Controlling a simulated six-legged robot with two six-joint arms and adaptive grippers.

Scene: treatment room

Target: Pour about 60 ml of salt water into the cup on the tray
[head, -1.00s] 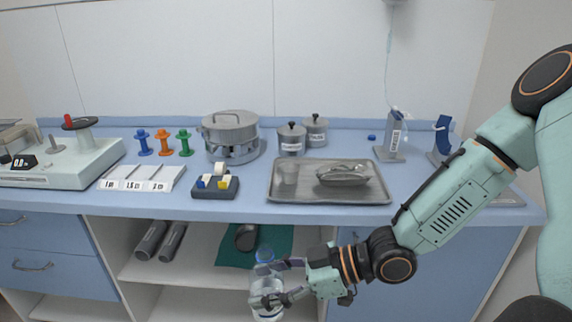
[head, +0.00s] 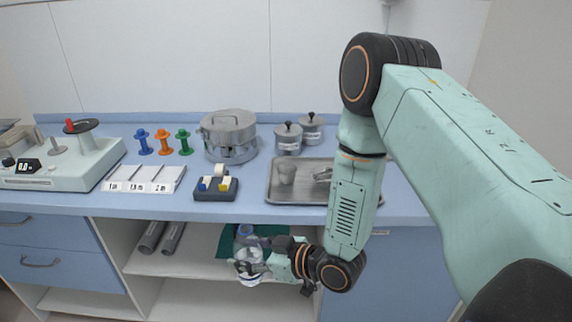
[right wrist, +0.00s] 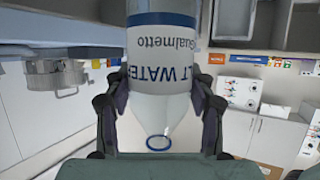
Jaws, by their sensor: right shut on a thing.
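My right gripper (head: 256,268) is shut on a clear salt water bottle (head: 247,243), in front of the open shelf below the counter. The bottle looks roughly upright, with blue at its top. In the right wrist view its white label reads "…LT WATER" (right wrist: 165,55), upside down, between the two fingers; a blue ring shows at the neck. A small clear cup (head: 286,173) stands at the left of the metal tray (head: 283,198) on the counter. My right arm hides the tray's right part. My left gripper is out of view.
Two lidded canisters (head: 288,140) and a larger metal pot (head: 229,137) stand behind the tray. A dark block with coloured pieces (head: 215,189) sits left of it. A green cloth (head: 282,243) and grey rolls (head: 152,238) lie on the shelf. The counter's front edge lies above the bottle.

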